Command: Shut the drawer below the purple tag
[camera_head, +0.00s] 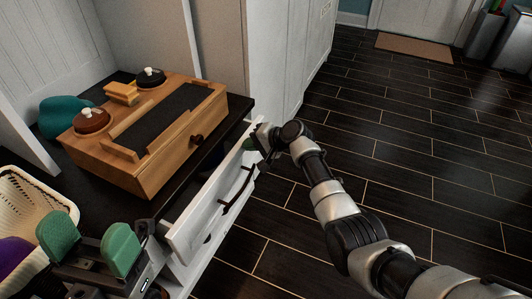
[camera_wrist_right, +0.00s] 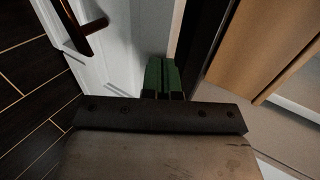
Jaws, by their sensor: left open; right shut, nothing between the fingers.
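A white drawer (camera_head: 212,205) with a dark curved handle stands pulled out below the dark counter top, with a dark gap behind its front. My right gripper (camera_head: 259,143) is at the far end of the drawer front, shut and empty. In the right wrist view, its green fingertips (camera_wrist_right: 163,75) are together beside the white drawer front (camera_wrist_right: 125,50); I cannot tell whether they touch it. My left gripper (camera_head: 90,244) is open and empty near the counter's front corner. I cannot make out a purple tag in either view.
A wooden box (camera_head: 150,150) with a small dark knob stands on the counter (camera_head: 240,108). A teal object (camera_head: 62,115) lies behind it. A cream basket (camera_head: 45,190) holding something purple is at the left. The dark tiled floor (camera_head: 410,150) at the right is clear.

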